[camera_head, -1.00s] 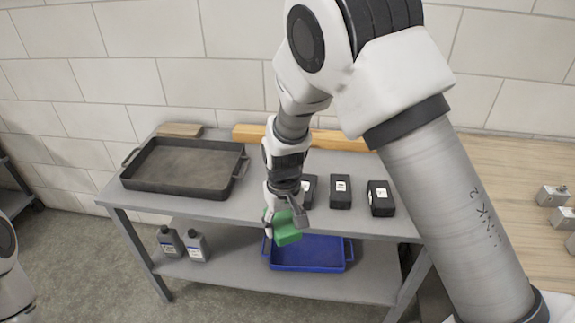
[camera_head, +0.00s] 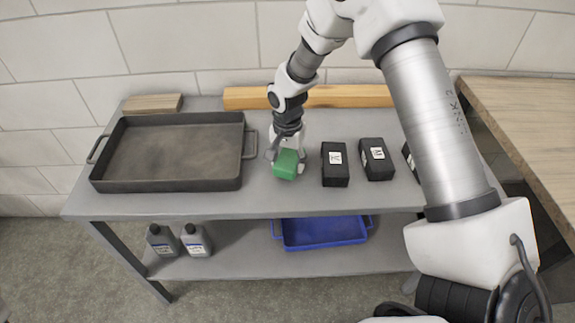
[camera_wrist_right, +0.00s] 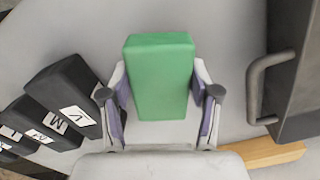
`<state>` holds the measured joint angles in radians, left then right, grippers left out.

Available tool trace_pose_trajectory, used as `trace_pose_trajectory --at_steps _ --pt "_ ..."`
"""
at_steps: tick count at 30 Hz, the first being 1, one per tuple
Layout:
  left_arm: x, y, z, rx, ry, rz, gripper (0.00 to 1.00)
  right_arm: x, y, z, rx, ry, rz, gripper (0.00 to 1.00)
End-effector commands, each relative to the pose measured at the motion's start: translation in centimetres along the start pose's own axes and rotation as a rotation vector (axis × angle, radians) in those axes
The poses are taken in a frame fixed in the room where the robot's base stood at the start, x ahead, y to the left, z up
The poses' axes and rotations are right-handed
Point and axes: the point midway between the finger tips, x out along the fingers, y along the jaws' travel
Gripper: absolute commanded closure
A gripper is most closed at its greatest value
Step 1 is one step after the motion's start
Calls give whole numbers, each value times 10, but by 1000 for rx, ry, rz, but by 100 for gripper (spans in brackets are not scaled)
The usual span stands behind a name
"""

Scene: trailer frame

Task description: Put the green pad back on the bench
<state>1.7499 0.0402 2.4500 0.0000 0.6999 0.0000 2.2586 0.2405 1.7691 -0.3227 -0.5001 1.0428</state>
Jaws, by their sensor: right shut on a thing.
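The green pad (camera_head: 286,165) is held by my right gripper (camera_head: 288,156) over the grey bench top (camera_head: 250,200), between the dark tray and the black blocks. In the right wrist view the pad (camera_wrist_right: 160,77) sits between the two fingers, which press its sides. Whether its underside touches the bench top I cannot tell. My left gripper is not in view.
The dark tray (camera_head: 115,182) stands left of the pad. Several black blocks with white labels (camera_head: 335,170) stand to the right. A wooden beam (camera_head: 350,96) lies behind. The lower shelf holds a blue tray (camera_head: 325,242) and two bottles (camera_head: 195,240).

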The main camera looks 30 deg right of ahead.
Motion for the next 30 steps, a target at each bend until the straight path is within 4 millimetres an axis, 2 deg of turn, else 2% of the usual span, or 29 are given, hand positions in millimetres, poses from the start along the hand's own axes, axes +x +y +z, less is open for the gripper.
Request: trace_pose_trajectory --at_steps 3,13,14,15,16,26,30 --pt "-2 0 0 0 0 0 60 17 0 0 -1 -1 1 66" --pt "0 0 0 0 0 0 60 22 0 0 -1 0 0 66" --pt "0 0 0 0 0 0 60 22 0 0 -1 0 -1 35" --pt "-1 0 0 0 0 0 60 21 0 0 -1 0 -1 21" --pt "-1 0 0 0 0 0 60 21 0 0 -1 0 -1 13" --pt "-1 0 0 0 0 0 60 20 0 0 -1 0 -1 13" --pt "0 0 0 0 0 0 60 6 -1 0 -1 2 -3 13"
